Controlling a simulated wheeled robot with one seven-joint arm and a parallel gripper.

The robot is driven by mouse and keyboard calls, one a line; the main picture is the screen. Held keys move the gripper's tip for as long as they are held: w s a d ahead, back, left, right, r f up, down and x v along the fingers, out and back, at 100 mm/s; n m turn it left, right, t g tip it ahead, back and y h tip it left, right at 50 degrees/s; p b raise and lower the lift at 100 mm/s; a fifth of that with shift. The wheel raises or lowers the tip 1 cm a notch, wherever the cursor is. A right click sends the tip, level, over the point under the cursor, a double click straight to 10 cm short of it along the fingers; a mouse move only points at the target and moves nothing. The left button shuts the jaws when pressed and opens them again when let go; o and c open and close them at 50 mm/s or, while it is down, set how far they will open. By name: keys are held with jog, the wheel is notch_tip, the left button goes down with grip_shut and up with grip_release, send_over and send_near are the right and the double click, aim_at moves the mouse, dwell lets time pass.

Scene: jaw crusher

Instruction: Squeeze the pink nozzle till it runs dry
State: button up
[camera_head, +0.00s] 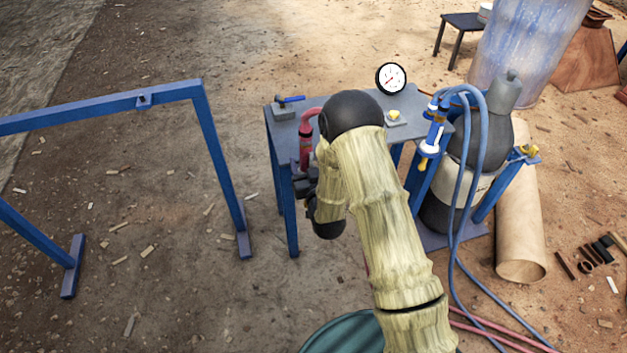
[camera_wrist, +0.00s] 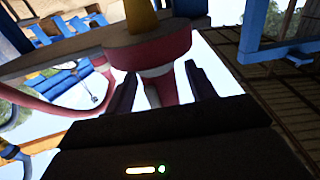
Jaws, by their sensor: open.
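The pink nozzle (camera_head: 305,144) is at the left side of the grey table, with a pink hose curving from its top behind my arm. In the wrist view the pink nozzle (camera_wrist: 165,50) shows as a wide pink collar with a yellow tip and a pink and white body. My gripper (camera_wrist: 160,78) is open, with one dark finger on each side of the body, below the collar. Whether the fingers touch it I cannot tell. In the head view my gripper (camera_head: 303,184) is just below the nozzle, partly hidden by my arm.
The grey table (camera_head: 356,110) carries a gauge (camera_head: 391,78), a blue-handled valve (camera_head: 290,101) and a yellow knob (camera_head: 394,115). A blue nozzle (camera_head: 437,122) with blue hoses and a dark tank (camera_head: 478,143) stand right. A blue frame (camera_head: 212,145) stands left, with open ground between.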

jog(key=v, duration=1)
jog(key=shift+s, duration=0.2)
jog(key=d+r+m+g+h, duration=0.1)
jog(key=d+r+g+h, duration=0.25)
jog(key=d+g, duration=0.45)
jog(key=s+d+r+m+g+h, duration=0.1)
jog(key=s+d+r+g, duration=0.2)
jog(key=s, duration=0.5)
jog(key=s+d+r+m+g+h, duration=0.1)
jog(key=s+d+r+g, duration=0.3)
jog(key=s, duration=0.4)
jog(key=w+p+v, duration=0.3)
jog(key=p+v, duration=1.1)
jog(key=p, duration=0.1)
jog(key=w+d+r+p+v, duration=0.1)
jog(key=w+p+v, duration=0.2)
jog(key=p+v, duration=1.2)
jog(key=shift+r, duration=0.55)
